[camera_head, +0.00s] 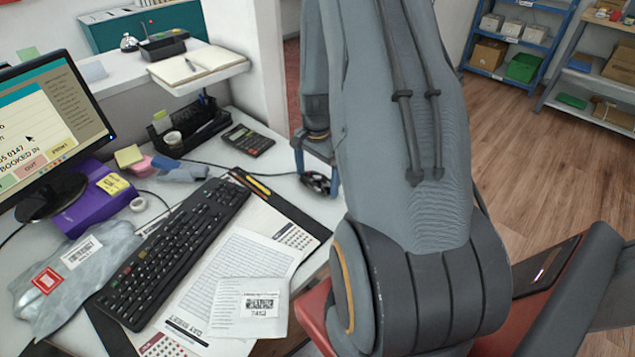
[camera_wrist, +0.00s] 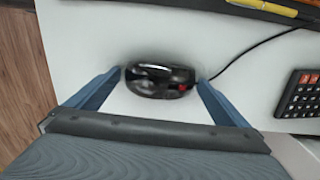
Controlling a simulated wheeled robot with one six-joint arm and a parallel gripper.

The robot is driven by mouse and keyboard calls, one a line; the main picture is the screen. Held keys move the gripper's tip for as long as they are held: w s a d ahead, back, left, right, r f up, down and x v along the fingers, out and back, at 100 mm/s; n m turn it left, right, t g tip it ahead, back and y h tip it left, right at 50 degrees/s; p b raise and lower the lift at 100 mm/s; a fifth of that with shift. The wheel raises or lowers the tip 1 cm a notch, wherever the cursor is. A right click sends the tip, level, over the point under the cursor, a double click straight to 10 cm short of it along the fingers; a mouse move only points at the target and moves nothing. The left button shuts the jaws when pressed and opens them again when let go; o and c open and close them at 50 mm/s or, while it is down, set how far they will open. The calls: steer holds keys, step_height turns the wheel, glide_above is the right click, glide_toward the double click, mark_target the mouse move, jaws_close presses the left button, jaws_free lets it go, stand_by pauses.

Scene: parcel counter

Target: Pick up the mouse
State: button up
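The mouse (camera_wrist: 160,80) is black with a small red mark, and its cable runs off to the upper right. In the wrist view it lies on the white counter between the two blue fingers of my gripper (camera_wrist: 150,85). The fingers are spread, one at each end of the mouse. A small gap seems to show on each side, but I cannot tell whether either finger touches it. In the head view the mouse (camera_head: 317,182) is near the counter's right edge, partly hidden by my gripper (camera_head: 316,178).
A calculator (camera_head: 248,140) lies beyond the mouse. A black keyboard (camera_head: 172,250) rests on a desk mat to the left. The counter (camera_wrist: 75,20) ends close to the mouse, with wood floor beyond. A monitor (camera_head: 50,125) and a purple box (camera_head: 90,205) stand farther left.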

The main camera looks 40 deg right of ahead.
steer(key=c, duration=0.8)
steer(key=shift+c, duration=0.2)
steer(key=shift+r, duration=0.1)
